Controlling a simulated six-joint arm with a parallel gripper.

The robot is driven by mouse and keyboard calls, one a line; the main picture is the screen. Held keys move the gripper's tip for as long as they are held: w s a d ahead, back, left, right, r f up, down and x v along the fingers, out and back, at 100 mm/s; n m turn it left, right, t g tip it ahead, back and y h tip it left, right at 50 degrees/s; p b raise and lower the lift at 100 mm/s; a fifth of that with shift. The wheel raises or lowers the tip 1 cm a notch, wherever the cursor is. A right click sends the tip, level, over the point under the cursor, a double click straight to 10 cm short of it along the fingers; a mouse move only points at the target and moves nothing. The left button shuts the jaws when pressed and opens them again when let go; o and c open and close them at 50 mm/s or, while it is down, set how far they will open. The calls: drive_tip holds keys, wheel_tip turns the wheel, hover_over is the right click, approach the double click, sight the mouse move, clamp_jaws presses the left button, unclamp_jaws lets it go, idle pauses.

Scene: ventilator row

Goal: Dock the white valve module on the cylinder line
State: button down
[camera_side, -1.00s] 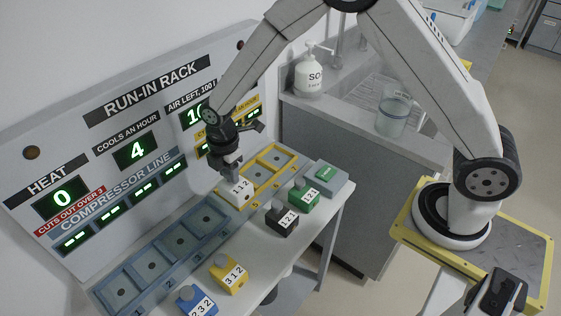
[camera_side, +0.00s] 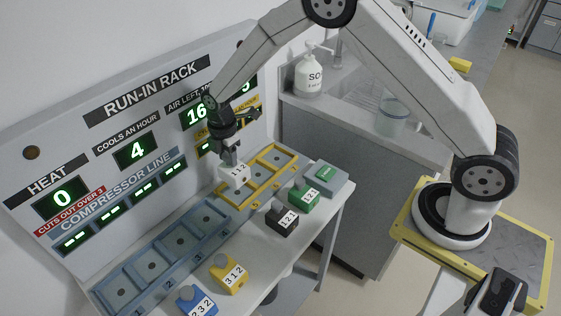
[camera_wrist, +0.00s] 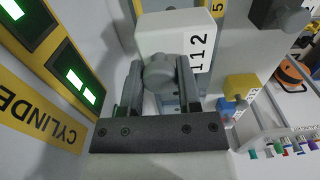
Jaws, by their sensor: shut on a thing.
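The white valve module (camera_side: 234,177), labelled 1 1 2, hangs in my gripper (camera_side: 231,160) beside the rack panel. It appears raised above the near-left end of the yellow-framed line (camera_side: 262,191); the exact gap is hard to judge. In the wrist view, the white module (camera_wrist: 176,30) fills the top centre, and my gripper's two fingers (camera_wrist: 160,75) are closed on its grey round knob. The wrist view also shows part of a yellow "CYLINDE…" sign (camera_wrist: 45,125) at left. The yellow bays in view look empty.
The blue-grey compressor bays (camera_side: 180,241) are empty. Blue (camera_side: 197,301), yellow (camera_side: 229,274), black (camera_side: 282,217) and green (camera_side: 304,195) modules stand along the bench's front.

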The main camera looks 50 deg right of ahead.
sight(230, 171)
drive_tip(key=shift+f, duration=2.75)
drive_tip(key=shift+f, duration=0.2)
drive_tip(key=shift+c, duration=1.1)
unclamp_jaws()
drive_tip(key=shift+r, duration=3.9)
drive_tip(key=shift+s+d+r+m, duration=0.15)
drive_tip(key=shift+s+r+m, duration=0.1)
drive_tip(key=shift+r+m, duration=0.05)
drive_tip(key=s+d+r+m+t, duration=0.1)
drive_tip(key=s+d+r+m, duration=0.1)
drive_tip(key=s+m, duration=0.3)
drive_tip(key=s+d+r+m, duration=0.2)
drive_tip(key=s+m, duration=0.4)
drive_tip(key=s, duration=0.3)
drive_tip(key=s+d+r+m+t, duration=0.1)
drive_tip(key=s+d+r+m, duration=0.2)
drive_tip(key=s+m, duration=0.3)
drive_tip(key=shift+s+r+t, duration=0.3)
drive_tip(key=shift+s+r, duration=0.3)
drive_tip(key=shift+s, duration=0.15)
